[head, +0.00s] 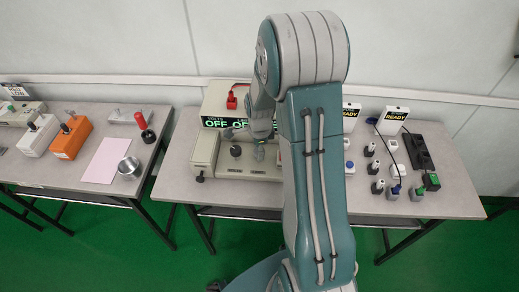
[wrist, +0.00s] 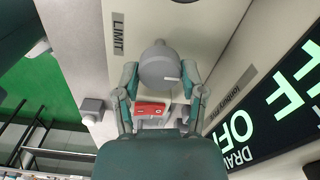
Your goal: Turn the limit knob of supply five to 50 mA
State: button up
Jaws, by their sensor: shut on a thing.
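In the wrist view my gripper (wrist: 160,74) is shut on a round grey knob (wrist: 158,62), one finger on each side. The knob has a short white mark on its face, toward the right finger. A LIMIT label (wrist: 118,33) sits on the pale panel left of the knob. I see no scale numbers around it. In the head view my gripper (head: 259,150) is over the bench supply (head: 205,150), with my arm hiding its right part. The lit display (head: 225,122) reads OFF twice. No supply number is readable.
Another dark knob (head: 236,151) stands left of my gripper. A second table (head: 80,186) is at left.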

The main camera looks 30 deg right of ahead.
jog(key=n, duration=0.7)
jog(key=shift+w, duration=0.1)
jog(key=n, duration=0.7)
jog(key=shift+w, duration=0.1)
jog(key=n, duration=0.7)
jog(key=shift+a+n, duration=0.1)
jog(key=shift+n, duration=0.2)
jog(key=n, duration=0.3)
jog(key=shift+n, duration=2.3)
